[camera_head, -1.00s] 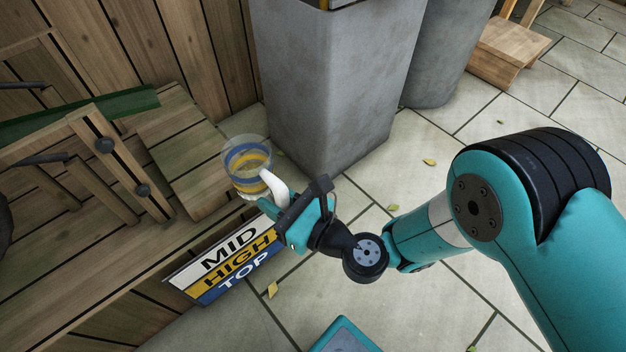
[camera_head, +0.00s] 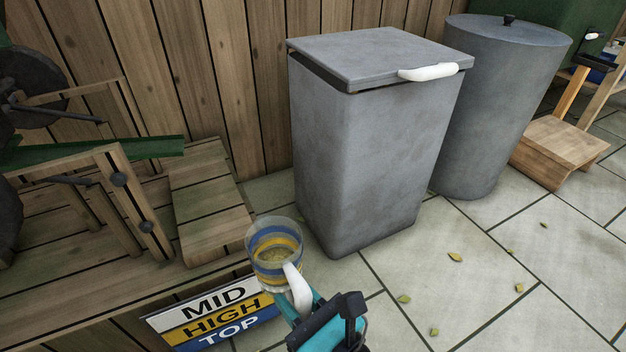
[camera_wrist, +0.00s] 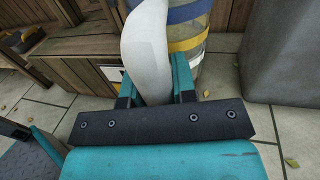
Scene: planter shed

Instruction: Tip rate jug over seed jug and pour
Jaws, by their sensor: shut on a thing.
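A clear jug (camera_head: 274,262) with blue and yellow bands and a white handle (camera_head: 298,287) is in my gripper (camera_head: 303,308). It looks upright, with something brownish inside. I take it for the rate jug, as its bands match the sign's colours. In the wrist view, the teal fingers (camera_wrist: 157,88) are shut on the white handle (camera_wrist: 146,45), with the banded jug wall (camera_wrist: 187,30) just beyond. The jug is beside the wooden bench's right end. I cannot identify a seed jug; a small blue and white object (camera_head: 598,72) at the far right is unclear.
A sign (camera_head: 215,325) reading MID, HIGH, TOP is at the bench's front. A grey lidded bin (camera_head: 375,160) with a white handle stands behind the jug, a round grey bin (camera_head: 497,110) beside it. A wooden step (camera_head: 560,145) is farther right. Paved floor is open at lower right.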

